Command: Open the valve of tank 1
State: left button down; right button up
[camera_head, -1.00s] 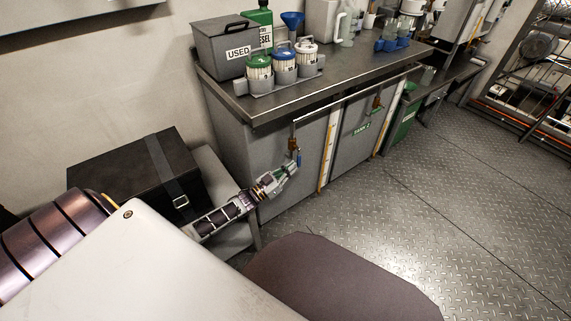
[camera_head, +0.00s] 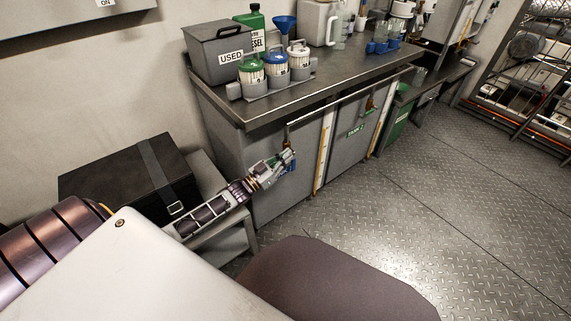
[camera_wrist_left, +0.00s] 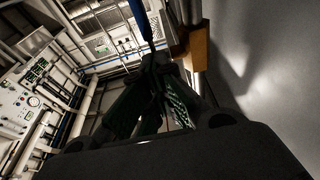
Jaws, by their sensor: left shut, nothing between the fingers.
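The tank 1 valve sits low on the pipe at the left grey tank (camera_head: 235,145). In the head view my left gripper (camera_head: 287,160) covers most of it. In the left wrist view its brass body (camera_wrist_left: 194,52) is at the upper right, and its blue handle (camera_wrist_left: 139,18) comes down from the top edge to the fingertips. My left gripper (camera_wrist_left: 157,64) is shut with nothing between its fingers. Its tips are at the handle's end; I cannot tell whether they touch it. My right gripper is not in view.
The second tank, with a green TANK 2 label (camera_head: 356,131) and its own valve (camera_head: 369,104), stands to the right. The metal counter (camera_head: 340,75) overhangs both. A black case (camera_head: 110,185) lies beside my left arm. The tread-plate floor (camera_head: 440,210) is clear.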

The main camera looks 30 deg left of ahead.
pick_arm(q)
notch_tip(320, 180, up, 2)
jog(key=shift+d+r, duration=0.1)
jog(key=shift+r, duration=0.05)
jog(key=shift+f, duration=0.2)
jog(key=shift+s+d+f+n+y, duration=0.15)
jog(key=shift+s+f+n, duration=0.1)
jog(key=shift+f, duration=0.25)
jog(key=shift+s+d+f+n+y, duration=0.15)
jog(key=shift+s+f+n, duration=0.1)
jog(key=shift+f, duration=0.2)
jog(key=shift+s+a+f, duration=0.1)
jog(key=shift+a, duration=0.1)
